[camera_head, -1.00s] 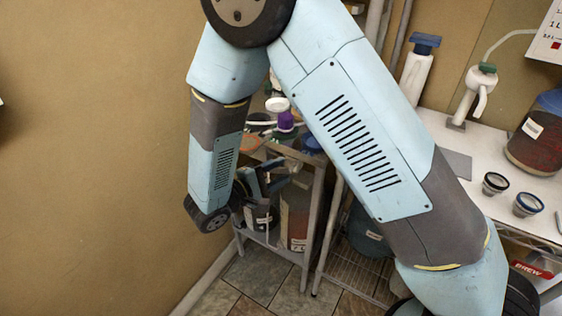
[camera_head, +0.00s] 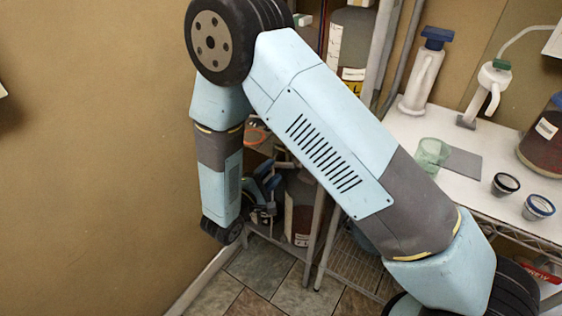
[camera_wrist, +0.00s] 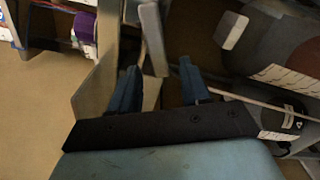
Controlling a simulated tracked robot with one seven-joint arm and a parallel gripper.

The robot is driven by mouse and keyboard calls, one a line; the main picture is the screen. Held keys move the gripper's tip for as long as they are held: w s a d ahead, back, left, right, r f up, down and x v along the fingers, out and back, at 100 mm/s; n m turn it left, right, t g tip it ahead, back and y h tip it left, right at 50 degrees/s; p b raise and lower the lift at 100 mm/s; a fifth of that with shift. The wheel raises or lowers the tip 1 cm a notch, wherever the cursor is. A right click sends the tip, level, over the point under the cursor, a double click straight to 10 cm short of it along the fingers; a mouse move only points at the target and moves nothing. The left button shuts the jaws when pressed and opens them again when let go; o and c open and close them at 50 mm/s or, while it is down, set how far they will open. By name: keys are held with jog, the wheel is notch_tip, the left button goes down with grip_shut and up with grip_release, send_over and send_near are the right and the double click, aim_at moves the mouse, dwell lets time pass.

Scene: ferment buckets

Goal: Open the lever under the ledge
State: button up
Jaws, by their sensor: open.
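My gripper (camera_head: 268,187) is low beside the metal stand in the head view, partly hidden by my own wrist. In the wrist view my gripper (camera_wrist: 157,84) is open, with its two blue fingers apart. A grey metal bar (camera_wrist: 152,40) comes down from the top between the fingertips. I cannot tell whether it is the lever or part of the stand, or whether a finger touches it. No lever can be made out for certain. A dark bucket (camera_wrist: 285,45) with a white label lies just right of the fingers. The bucket (camera_head: 299,210) on the lower shelf is partly covered in the head view.
A second container (camera_wrist: 272,120) with a white label is close at right in the wrist view. The stand's legs (camera_head: 307,245) are close to my gripper. A bare wall (camera_head: 90,150) fills the left. A white table (camera_head: 445,185) with pump bottles and cups stands right.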

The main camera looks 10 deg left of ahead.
aim_at(278, 166)
jog(key=shift+x, duration=3.15)
jog(key=shift+c, duration=0.2)
grip_shut()
